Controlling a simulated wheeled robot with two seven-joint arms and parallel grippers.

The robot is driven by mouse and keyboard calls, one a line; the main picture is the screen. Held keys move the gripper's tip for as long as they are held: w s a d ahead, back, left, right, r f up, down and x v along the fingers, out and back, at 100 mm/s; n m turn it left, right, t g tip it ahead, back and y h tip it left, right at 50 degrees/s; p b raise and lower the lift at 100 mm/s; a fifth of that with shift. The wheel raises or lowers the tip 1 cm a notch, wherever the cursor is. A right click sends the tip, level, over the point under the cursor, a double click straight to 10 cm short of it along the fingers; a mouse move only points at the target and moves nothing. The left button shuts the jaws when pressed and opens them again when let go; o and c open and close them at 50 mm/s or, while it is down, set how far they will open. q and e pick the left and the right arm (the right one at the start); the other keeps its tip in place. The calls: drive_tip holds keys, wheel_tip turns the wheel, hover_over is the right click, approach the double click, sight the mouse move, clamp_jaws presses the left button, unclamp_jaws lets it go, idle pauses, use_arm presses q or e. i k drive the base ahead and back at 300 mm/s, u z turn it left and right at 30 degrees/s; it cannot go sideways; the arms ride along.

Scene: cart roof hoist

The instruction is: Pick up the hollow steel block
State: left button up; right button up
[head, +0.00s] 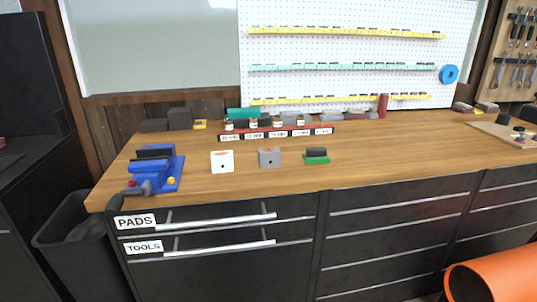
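The hollow steel block (269,158) is a small grey block with a dark round hole in its front face. It stands upright on the wooden benchtop, between a white block (222,162) with a small hole and a green-based dark pad (316,158). It stands apart from both and nothing covers it. Neither of my grippers shows in the head view.
A blue vise (155,170) sits at the bench's left front corner. A labelled rack (275,132) with small jars stands behind the blocks. Drawers marked PADS (136,221) and TOOLS (144,246) are shut below.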

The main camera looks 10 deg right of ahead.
sight(270, 157)
drive_tip(key=u, duration=0.15)
drive_tip(key=i, duration=1.05)
drive_tip(key=u, duration=0.3)
